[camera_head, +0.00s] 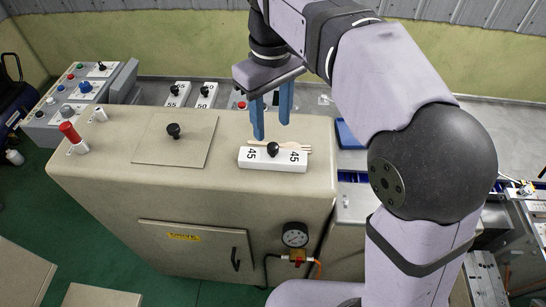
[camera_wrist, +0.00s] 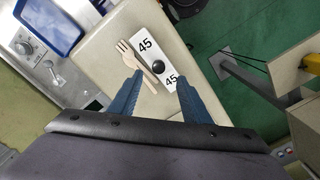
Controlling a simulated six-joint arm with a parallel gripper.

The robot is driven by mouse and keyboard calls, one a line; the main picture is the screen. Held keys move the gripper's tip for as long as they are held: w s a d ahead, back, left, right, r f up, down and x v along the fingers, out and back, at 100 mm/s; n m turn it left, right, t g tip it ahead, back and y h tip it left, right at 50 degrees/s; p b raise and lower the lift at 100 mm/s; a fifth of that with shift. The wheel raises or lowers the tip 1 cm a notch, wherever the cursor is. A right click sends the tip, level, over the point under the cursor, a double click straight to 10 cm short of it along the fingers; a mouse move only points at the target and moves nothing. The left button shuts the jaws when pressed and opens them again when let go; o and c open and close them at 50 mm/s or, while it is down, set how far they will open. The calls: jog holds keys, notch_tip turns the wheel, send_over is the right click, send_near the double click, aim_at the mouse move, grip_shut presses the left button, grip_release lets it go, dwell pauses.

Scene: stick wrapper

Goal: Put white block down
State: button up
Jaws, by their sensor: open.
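The white block (camera_head: 260,163), marked 45 at both ends and with a black knob on top, rests on the beige machine top (camera_head: 110,165) near its right end. It also shows in the wrist view (camera_wrist: 149,47). My gripper (camera_head: 272,136) is open and empty, with its blue fingers above the block and slightly behind it.
Two more white blocks with black knobs (camera_head: 176,95) (camera_head: 204,96) stand behind the machine. A lid with a black knob (camera_head: 175,140) lies left of the block. A red-topped post (camera_head: 72,135) stands at the left edge. The machine top between lid and block is clear.

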aim_at(273, 145)
jog(key=shift+d+f+p, duration=0.1)
jog(key=shift+f+p, duration=0.85)
jog(key=shift+f, duration=2.65)
jog(key=shift+w, duration=0.1)
grip_shut()
